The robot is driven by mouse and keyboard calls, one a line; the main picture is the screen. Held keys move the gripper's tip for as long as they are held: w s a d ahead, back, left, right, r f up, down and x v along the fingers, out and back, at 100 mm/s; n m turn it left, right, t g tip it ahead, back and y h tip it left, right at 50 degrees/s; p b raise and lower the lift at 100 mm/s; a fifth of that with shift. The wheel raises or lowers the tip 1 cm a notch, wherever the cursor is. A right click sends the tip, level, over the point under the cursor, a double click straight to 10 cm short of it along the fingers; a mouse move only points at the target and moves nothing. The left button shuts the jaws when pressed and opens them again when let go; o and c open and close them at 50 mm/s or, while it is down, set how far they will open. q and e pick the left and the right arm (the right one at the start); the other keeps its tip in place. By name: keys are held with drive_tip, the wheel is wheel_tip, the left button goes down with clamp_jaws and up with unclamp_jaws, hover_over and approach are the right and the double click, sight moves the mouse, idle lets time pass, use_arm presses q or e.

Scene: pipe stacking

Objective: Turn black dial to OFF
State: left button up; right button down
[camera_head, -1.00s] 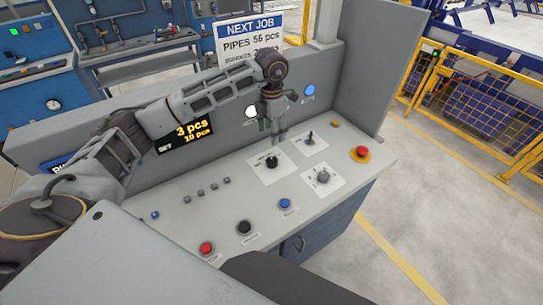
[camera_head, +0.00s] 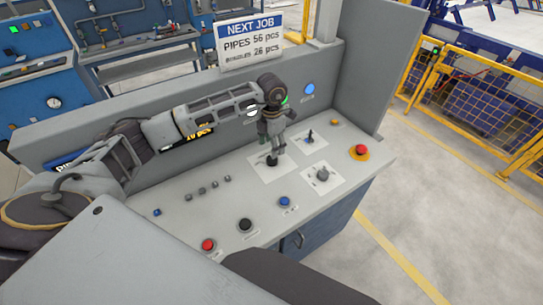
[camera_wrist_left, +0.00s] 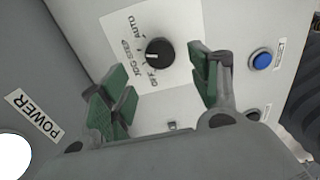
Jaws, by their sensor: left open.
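The black dial (camera_wrist_left: 158,52) sits on a white plate marked AUTO, STEP, JOG and OFF in the left wrist view. Its white mark points left, toward the JOG and STEP words; OFF lies at its lower left. In the head view the dial (camera_head: 271,160) is partly hidden below my left gripper (camera_head: 273,146). The left gripper is open and empty, pointing down at the panel. In the left wrist view its green-padded fingers (camera_wrist_left: 160,90) are spread apart, with the dial showing beyond them, between their tips. My right gripper is not in view.
The sloped console (camera_head: 200,205) also carries a grey knob (camera_head: 322,175), a small lever (camera_head: 309,136), a red button on yellow (camera_head: 360,152), and red, black and blue buttons along the front. The console's back wall stands close behind my left gripper.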

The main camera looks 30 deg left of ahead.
sight(272, 161)
use_arm(q)
drive_tip(key=shift+f+p, duration=0.55)
drive_tip(key=shift+f, duration=2.85)
drive_tip(key=c, duration=1)
